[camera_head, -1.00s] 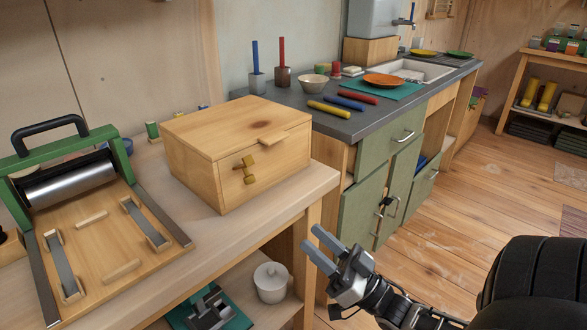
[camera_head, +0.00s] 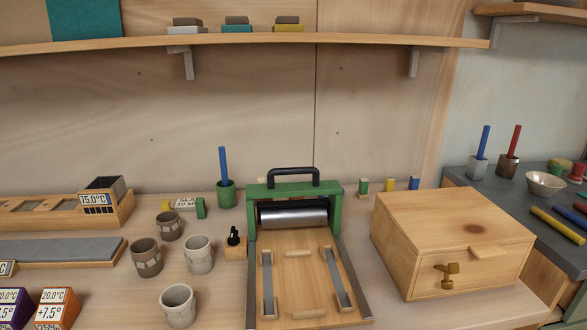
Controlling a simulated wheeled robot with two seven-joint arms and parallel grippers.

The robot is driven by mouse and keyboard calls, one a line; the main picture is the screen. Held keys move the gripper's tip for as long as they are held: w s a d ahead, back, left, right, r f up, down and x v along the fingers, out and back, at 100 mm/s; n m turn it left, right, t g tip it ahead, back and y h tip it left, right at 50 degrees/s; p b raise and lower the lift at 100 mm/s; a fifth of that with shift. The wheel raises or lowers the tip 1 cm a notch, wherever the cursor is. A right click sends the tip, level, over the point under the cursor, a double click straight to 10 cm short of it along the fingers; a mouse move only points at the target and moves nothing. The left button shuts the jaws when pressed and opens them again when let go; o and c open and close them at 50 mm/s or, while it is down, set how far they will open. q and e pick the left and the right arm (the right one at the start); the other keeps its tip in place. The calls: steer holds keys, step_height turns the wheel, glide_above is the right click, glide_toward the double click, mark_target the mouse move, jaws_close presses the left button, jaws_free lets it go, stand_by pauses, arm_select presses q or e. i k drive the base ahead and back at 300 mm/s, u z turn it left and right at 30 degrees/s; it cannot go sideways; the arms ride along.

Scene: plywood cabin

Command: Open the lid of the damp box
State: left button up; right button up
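The damp box is most likely the wooden box (camera_head: 410,258) on the workbench at the right. Its flat lid (camera_head: 450,222) is down, with a dark round stain and a small tab (camera_head: 488,251) over the front edge. A brass latch (camera_head: 447,274) sits on the front face; I cannot tell whether it is fastened. Neither of my grippers shows in the head view now.
A green-framed roller press (camera_head: 293,215) stands left of the box. Several cups, such as one cup (camera_head: 178,306), stand farther left. A shelf (camera_head: 250,42) runs above the bench. A grey counter (camera_head: 515,195) with tools adjoins at the right.

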mark_target(432, 221)
steer(key=u, duration=1.05)
steer(key=k, duration=1)
steer(key=z, duration=1.4)
steer(key=i, duration=0.5)
